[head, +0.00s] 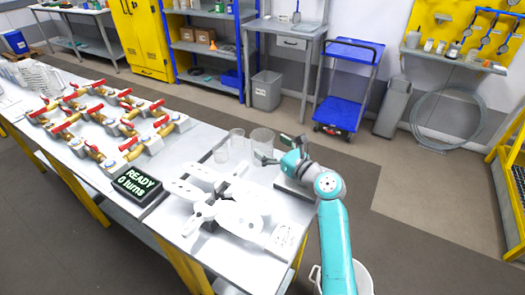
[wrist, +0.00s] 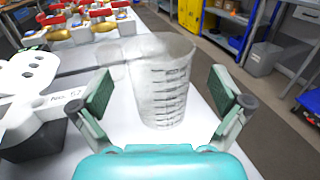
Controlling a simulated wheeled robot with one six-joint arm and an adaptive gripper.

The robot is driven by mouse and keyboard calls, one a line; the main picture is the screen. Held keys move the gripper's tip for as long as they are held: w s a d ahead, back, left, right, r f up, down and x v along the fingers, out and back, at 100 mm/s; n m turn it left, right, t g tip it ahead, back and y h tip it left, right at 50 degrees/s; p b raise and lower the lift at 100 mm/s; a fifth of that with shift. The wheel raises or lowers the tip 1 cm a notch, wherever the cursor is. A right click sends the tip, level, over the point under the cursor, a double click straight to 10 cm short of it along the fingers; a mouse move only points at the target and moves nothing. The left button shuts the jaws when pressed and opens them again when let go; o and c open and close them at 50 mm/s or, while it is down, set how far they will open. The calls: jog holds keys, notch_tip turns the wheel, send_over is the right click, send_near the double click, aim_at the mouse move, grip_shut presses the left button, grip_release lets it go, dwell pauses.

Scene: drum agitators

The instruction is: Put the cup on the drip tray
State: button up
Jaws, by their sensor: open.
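A clear cup (wrist: 163,95) with black graduation marks stands upright on the bench. In the wrist view it is between the two spread fingers of my gripper (wrist: 160,88), a little ahead of them, with visible gaps on both sides. In the head view this appears to be the rightmost cup (head: 261,141), just left of my gripper (head: 274,149). My gripper is open and empty. Two more clear cups, a middle one (head: 237,139) and a left one (head: 221,153), stand beside it. A flat grey plate (head: 294,187) lies below my gripper; I cannot tell whether it is the drip tray.
White flat agitator parts (head: 240,215) lie on the bench nearer me. A black display (head: 137,184) reads "READY 0 turns". Red-handled brass valves (head: 110,115) fill the bench's left part. A blue cart (head: 345,85) and a grey bin (head: 266,90) stand beyond on the floor.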

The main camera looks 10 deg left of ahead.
aim_at(255, 135)
jog(key=x, duration=0.3)
jog(key=shift+w+a, duration=0.1)
jog(key=shift+f, duration=0.1)
jog(key=c, duration=1)
jog(key=shift+c, duration=0.2)
